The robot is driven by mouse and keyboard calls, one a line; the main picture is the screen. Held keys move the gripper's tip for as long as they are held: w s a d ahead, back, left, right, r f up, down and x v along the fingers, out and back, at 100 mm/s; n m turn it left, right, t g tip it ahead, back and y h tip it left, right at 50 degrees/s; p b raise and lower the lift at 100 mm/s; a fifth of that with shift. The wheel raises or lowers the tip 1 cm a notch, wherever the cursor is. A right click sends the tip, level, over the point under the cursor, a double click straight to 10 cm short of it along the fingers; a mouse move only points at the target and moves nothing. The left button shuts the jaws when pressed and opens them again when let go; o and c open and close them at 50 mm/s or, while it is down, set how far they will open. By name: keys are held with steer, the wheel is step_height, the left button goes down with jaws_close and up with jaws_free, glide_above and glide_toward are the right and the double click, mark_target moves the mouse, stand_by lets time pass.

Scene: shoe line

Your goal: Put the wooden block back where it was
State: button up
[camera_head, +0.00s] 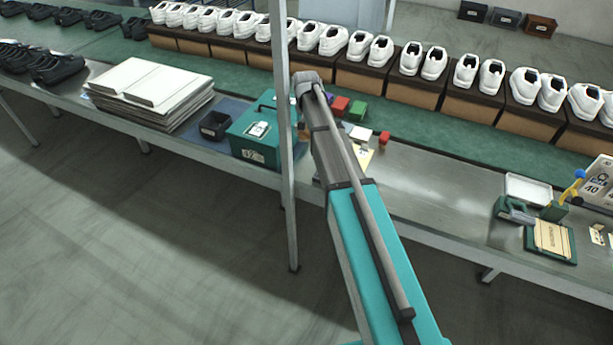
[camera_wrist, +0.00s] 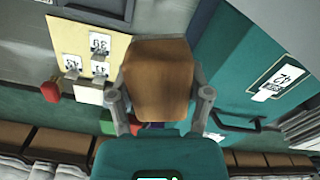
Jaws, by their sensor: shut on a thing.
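The wooden block (camera_wrist: 158,80) is brown and fills the middle of the wrist view, close to the camera. My gripper (camera_wrist: 160,98) is shut on it, with one grey finger on each side. The block hides what lies directly beyond it. In the head view my arm covers the gripper, and I cannot make out the block clearly there. The arm's end is over the metal bench (camera_head: 430,185), near the teal box (camera_head: 254,150). I cannot tell the block's height above the bench.
The teal box (camera_wrist: 240,75) is right of the gripper in the wrist view; a yellow card (camera_wrist: 88,45) with number tags and a red block (camera_wrist: 50,92) are left. A thin upright post (camera_head: 287,200) stands beside my arm.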

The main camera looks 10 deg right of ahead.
steer(key=b, duration=0.6)
glide_above(306, 170)
step_height(306, 170, down, 7)
steer(key=shift+r+n, duration=0.15)
steer(key=shift+n, duration=0.15)
steer(key=shift+p, duration=0.3)
step_height(306, 170, down, 6)
steer(key=b, duration=0.6)
steer(key=shift+f, duration=0.2)
steer(key=shift+f+b, duration=1.8)
steer(key=shift+b, duration=0.25)
steer(key=shift+f, duration=0.15)
steer(key=o, duration=0.7)
steer(key=shift+o, duration=0.2)
